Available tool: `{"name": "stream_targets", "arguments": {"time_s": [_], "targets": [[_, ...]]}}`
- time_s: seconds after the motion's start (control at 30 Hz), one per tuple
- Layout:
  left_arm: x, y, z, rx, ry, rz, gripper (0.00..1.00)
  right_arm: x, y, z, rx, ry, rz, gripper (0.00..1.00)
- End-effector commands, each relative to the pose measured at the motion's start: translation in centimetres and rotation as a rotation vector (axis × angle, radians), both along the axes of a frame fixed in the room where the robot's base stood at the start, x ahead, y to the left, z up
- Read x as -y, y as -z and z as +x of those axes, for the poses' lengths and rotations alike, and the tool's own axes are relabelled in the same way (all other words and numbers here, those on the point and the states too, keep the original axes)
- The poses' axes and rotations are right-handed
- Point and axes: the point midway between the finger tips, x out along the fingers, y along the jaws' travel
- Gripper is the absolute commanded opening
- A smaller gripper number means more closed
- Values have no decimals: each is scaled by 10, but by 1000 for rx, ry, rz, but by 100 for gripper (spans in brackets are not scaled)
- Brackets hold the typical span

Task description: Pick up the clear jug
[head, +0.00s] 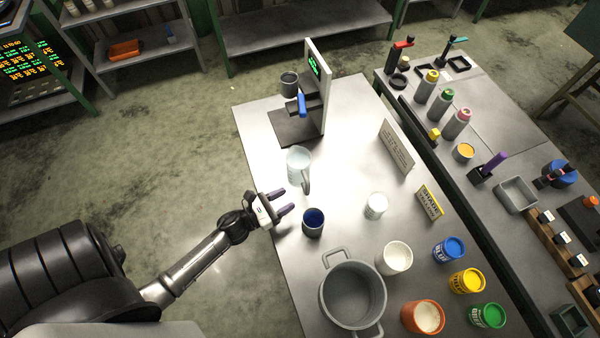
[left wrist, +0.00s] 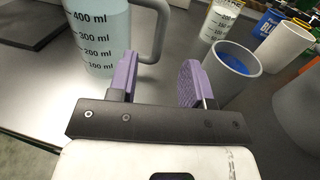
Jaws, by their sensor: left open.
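The clear jug (head: 298,165) stands upright on the metal table in the head view, with a grey handle on its right side. In the left wrist view the jug (left wrist: 98,35) is at the upper left, with millilitre marks and its handle toward the right; its top is cut off. My left gripper (head: 284,203) is open and empty at the table's left edge, just in front of the jug and apart from it. Its purple fingers (left wrist: 158,80) show in the left wrist view, with the jug beyond the left finger. My right gripper is not in view.
A grey cup with blue contents (head: 313,223) stands close to my left gripper's right. A grey pot (head: 352,296), a white cup (head: 394,258) and several paint cans (head: 467,281) stand nearer. A dispenser machine (head: 318,88) stands behind the jug. Table right of the jug is clear.

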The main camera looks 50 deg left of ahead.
Motion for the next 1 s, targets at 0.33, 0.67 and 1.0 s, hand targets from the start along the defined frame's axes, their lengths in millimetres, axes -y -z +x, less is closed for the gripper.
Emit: {"name": "stream_targets", "arguments": {"time_s": [0.33, 0.67, 1.0], "targets": [[10, -1, 46, -1, -2, -4, 45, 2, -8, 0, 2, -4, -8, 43], [16, -2, 69, 0, -2, -6, 45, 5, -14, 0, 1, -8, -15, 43], [23, 1, 100, -2, -3, -5, 45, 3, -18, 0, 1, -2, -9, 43]]}}
